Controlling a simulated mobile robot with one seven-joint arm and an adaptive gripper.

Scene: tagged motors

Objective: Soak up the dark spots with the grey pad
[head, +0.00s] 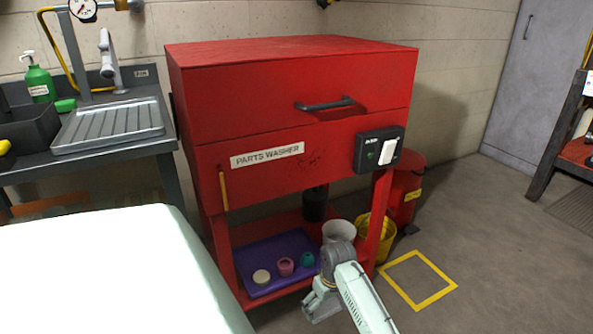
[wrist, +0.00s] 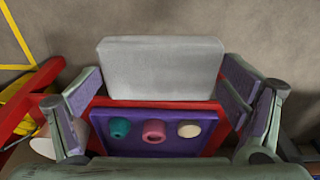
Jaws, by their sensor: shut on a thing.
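The grey pad (wrist: 160,68) is a pale block held between the two fingers of my gripper (wrist: 160,92) in the wrist view. In the head view my gripper (head: 322,300) is low at the front, before the lower shelf of the red parts washer (head: 225,140); the pad cannot be made out clearly there. Small dark spots (head: 309,161) show on the washer's red front panel, between its label and the switch box. They are above and well apart from my gripper. The wrist view does not show them.
A purple tray (head: 262,252) on the lower shelf holds a cream, a pink and a teal piece. A white bucket (head: 338,231) and a yellow bucket (head: 385,235) stand beside it. A sink bench (head: 100,130) is at left.

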